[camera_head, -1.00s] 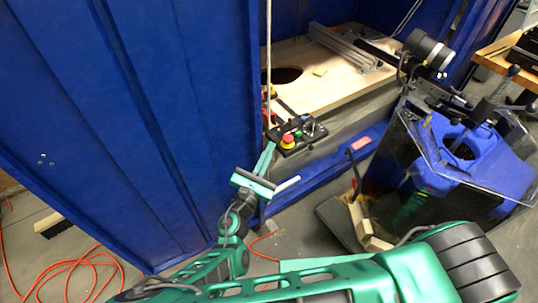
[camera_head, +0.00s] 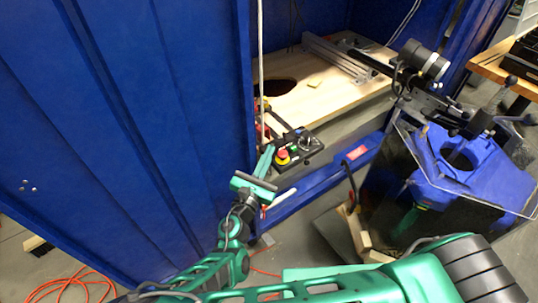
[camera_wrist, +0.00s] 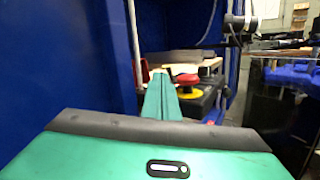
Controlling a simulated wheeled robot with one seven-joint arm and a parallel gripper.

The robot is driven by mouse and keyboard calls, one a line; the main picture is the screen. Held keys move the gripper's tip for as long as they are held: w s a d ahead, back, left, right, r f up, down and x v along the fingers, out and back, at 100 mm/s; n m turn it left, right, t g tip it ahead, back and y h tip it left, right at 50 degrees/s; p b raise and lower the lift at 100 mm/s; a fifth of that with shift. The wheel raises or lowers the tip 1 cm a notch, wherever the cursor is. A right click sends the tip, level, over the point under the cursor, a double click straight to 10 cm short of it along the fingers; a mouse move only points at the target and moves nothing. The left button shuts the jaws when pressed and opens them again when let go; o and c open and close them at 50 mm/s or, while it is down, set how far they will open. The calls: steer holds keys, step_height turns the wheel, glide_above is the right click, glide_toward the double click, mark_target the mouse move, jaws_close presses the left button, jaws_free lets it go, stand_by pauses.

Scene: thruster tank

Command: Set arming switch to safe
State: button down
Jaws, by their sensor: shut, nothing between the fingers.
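A black control box (camera_head: 298,148) with a red mushroom button on a yellow collar (camera_head: 283,156) sits at the front edge of the wooden board inside the blue cabinet. Small knobs or switches show on its top, but I cannot tell which is the arming switch or its position. My gripper (camera_head: 267,150) is shut and empty, its green fingers pointing at the box just left of the red button. In the wrist view the closed fingertips (camera_wrist: 159,78) stand in front of the box (camera_wrist: 205,100), beside the red and yellow button (camera_wrist: 188,84). I cannot tell whether they touch the box.
The blue cabinet door (camera_head: 130,110) stands close on the left, with a pale vertical rod (camera_head: 260,70) at its edge. The wooden board (camera_head: 325,95) has a dark round hole. A blue machine with a clear cover (camera_head: 450,160) stands right. An orange cable (camera_head: 75,285) lies on the floor.

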steer(key=shift+w+a+r+n+g+y, duration=0.15)
steer(key=shift+w+r+n+g+y, duration=0.2)
steer(key=shift+n, duration=0.55)
steer(key=shift+s+r, duration=0.1)
steer(key=shift+s, duration=0.1)
steer(key=r+v, duration=0.1)
steer(key=v, duration=1.2)
steer(key=shift+s+a+f, duration=0.15)
steer(key=shift+s+f, duration=0.1)
steer(key=shift+s, duration=0.1)
